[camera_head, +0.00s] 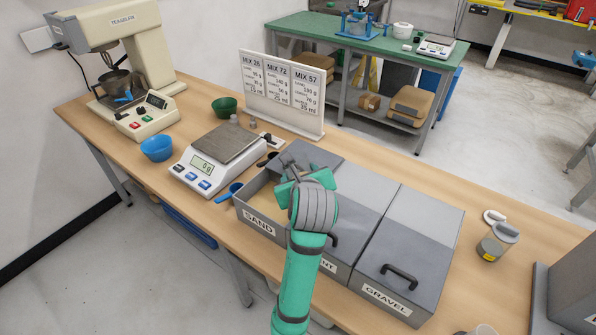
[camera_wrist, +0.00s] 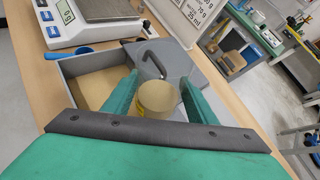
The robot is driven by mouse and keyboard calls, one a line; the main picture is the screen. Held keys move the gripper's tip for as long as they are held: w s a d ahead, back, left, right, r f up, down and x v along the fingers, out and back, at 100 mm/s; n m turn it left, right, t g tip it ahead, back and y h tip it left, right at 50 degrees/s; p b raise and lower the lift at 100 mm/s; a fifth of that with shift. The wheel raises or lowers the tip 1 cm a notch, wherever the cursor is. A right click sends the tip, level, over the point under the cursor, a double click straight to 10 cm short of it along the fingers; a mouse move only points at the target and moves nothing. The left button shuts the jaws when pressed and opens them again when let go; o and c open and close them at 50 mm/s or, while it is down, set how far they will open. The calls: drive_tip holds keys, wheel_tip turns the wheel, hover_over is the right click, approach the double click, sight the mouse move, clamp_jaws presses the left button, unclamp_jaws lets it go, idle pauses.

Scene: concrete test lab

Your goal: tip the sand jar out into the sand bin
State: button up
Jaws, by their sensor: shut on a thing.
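My gripper (camera_head: 303,178) is over the right part of the sand bin (camera_head: 258,224). In the wrist view its two green fingers (camera_wrist: 158,82) are closed on a small round jar, the sand jar (camera_wrist: 157,99), which has a tan top and a bit of yellow label. The jar's exact tilt is hard to tell. In the head view my arm hides most of it. The bin is open at its front, with tan sand (camera_wrist: 103,88) inside. Its grey lid (camera_wrist: 188,62) with a dark handle lies toward the back.
The cement bin, its label partly hidden, and the gravel bin (camera_head: 415,262) stand closed on the right. A scale (camera_head: 222,157), blue scoop (camera_head: 229,194) and blue bowl (camera_head: 157,149) are left. A mix sign (camera_head: 283,95) stands behind. Another jar (camera_head: 497,243) stands far right.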

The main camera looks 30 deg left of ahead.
drive_tip(key=shift+w+d+f+n+h, duration=0.1)
drive_tip(key=shift+d+f+n+h, duration=0.15)
drive_tip(key=shift+f+h, duration=0.2)
drive_tip(key=shift+d+r+n+h, duration=0.15)
drive_tip(key=shift+n+h, duration=0.5)
drive_tip(key=shift+h, duration=0.2)
drive_tip(key=shift+d+n+h, duration=0.1)
drive_tip(key=shift+n+h, duration=0.3)
drive_tip(key=shift+f+n+t+h, duration=0.3)
drive_tip(key=shift+f+n+h, duration=0.45)
drive_tip(key=shift+h, duration=0.35)
drive_tip(key=shift+a+f+n+t+h, duration=0.15)
drive_tip(key=shift+f+n+t+h, duration=0.15)
drive_tip(key=shift+n+h, duration=0.25)
drive_tip(key=shift+a+f+n+t+h, duration=0.1)
drive_tip(key=shift+f+n+t+h, duration=0.2)
drive_tip(key=shift+h, duration=0.35)
drive_tip(key=shift+a+n+t+h, duration=0.3)
drive_tip(key=shift+n+t+h, duration=0.1)
drive_tip(key=shift+n+h, duration=0.5)
